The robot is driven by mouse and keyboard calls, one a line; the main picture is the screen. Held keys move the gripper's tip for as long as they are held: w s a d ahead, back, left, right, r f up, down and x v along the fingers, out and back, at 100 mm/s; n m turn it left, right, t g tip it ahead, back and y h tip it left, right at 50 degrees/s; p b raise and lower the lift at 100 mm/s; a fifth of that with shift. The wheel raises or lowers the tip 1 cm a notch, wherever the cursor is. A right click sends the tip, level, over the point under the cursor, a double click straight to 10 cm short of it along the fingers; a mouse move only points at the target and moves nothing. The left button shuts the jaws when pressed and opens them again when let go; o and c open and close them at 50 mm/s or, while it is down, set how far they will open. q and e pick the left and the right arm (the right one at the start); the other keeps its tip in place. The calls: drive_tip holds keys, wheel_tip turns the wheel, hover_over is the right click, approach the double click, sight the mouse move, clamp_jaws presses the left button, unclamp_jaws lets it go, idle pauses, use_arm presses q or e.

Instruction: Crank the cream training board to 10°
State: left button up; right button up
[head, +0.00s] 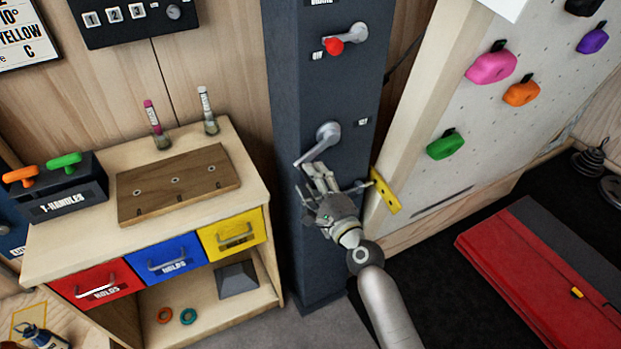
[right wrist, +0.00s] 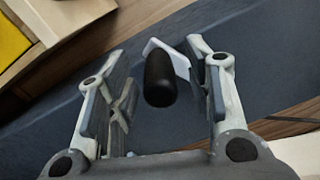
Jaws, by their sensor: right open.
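The cream training board (head: 465,130) leans at the right of the head view, with several coloured holds on it. A yellow plate (head: 385,191) sits at its lower left edge. A grey crank (head: 326,131) is on the dark column, its arm pointing down and left. My right gripper (head: 318,178) is open just below this crank. In the right wrist view, the crank's black grip (right wrist: 160,80) stands between the spread fingers of the gripper (right wrist: 160,95), with a gap on both sides. My left gripper is not clearly visible.
A second crank with a red knob (head: 334,46) is higher on the dark column (head: 285,80). A wooden cabinet (head: 75,245) with coloured drawers stands left of the column. A red mat (head: 530,275) lies on the floor at the right.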

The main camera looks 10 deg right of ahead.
drive_tip(key=v, duration=1.1)
drive_tip(key=shift+f, duration=0.1)
drive_tip(key=s+d+f+n+g+h, duration=0.1)
drive_tip(key=s+f+n+g, duration=0.25)
drive_tip(key=f, duration=0.85)
drive_tip(key=s+d+f+n+g+h, duration=0.1)
drive_tip(key=s+d+f+n+g, duration=0.3)
drive_tip(key=f, duration=0.9)
drive_tip(key=s+a+f+n+g+h, duration=0.15)
drive_tip(key=s+f, duration=0.45)
drive_tip(key=f, duration=0.6)
drive_tip(key=s+d+f+n+g+h, duration=0.1)
drive_tip(key=s+f, duration=0.4)
drive_tip(key=s, duration=0.5)
drive_tip(key=s+d+f+n+g, duration=0.3)
drive_tip(key=s+d+f+n, duration=0.2)
drive_tip(key=s, duration=0.5)
drive_tip(key=s+d+f+n+g+h, duration=0.1)
drive_tip(key=s+d+f+n+g, duration=0.2)
drive_tip(key=s+f, duration=0.4)
drive_tip(key=s+n, duration=0.1)
drive_tip(key=s, duration=0.2)
drive_tip(key=shift+n+h, duration=0.35)
drive_tip(key=shift+n, duration=0.05)
